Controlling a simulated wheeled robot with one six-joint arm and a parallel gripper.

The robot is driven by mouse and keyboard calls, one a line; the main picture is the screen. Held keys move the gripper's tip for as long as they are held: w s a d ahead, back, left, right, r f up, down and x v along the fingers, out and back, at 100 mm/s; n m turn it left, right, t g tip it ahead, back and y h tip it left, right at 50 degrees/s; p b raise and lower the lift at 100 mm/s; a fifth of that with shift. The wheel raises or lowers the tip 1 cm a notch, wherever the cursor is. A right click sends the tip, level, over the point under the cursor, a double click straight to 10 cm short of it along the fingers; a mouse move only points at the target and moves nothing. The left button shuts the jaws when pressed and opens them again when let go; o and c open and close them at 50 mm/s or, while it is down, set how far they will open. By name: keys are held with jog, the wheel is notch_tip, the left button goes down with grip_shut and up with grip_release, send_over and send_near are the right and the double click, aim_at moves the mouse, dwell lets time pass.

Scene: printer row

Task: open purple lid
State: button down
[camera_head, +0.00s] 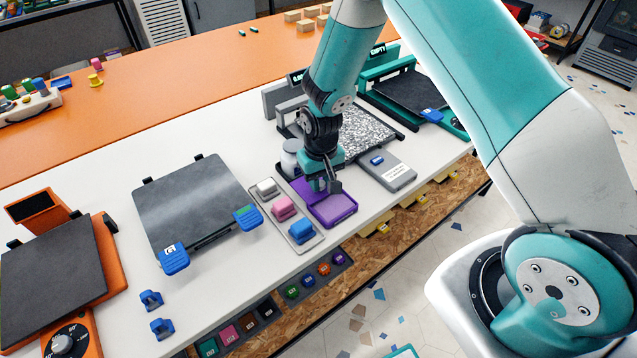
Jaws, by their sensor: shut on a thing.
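A shallow purple box (338,211) lies near the front edge of the white table, right of centre. Its purple lid (303,190) shows at the back left of the box, partly covered by my gripper. My gripper (326,186) points down over the box and is shut on the purple lid. The exact grip and the lid's angle are too small and too covered to tell.
A tray with grey, pink and blue blocks (283,208) stands close on the left. A grey case with a blue latch (386,171) is close on the right. A speckled plate (366,134) is behind. A dark plate with blue clips (194,203) lies farther left.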

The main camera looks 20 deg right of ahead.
aim_at(321, 183)
jog(key=c, duration=0.9)
grip_release()
jog(key=shift+r, duration=0.15)
notch_tip(321, 183, up, 17)
jog(key=shift+r+b, duration=0.1)
jog(key=shift+b, duration=0.9)
jog(key=s+a+r+n+y, duration=0.1)
jog(key=s+a+r+n, duration=0.1)
jog(key=s, duration=0.6)
jog(key=s+a+r+n+y, duration=0.1)
jog(key=s+a+r+n, duration=0.1)
jog(key=s+r, duration=0.3)
jog(key=s+a+r+n+y, duration=0.2)
jog(key=s+a+r, duration=0.1)
jog(key=s, duration=0.9)
jog(key=shift+a+r+n, duration=0.25)
jog(key=shift+r+n, duration=0.15)
jog(key=shift+r, duration=0.05)
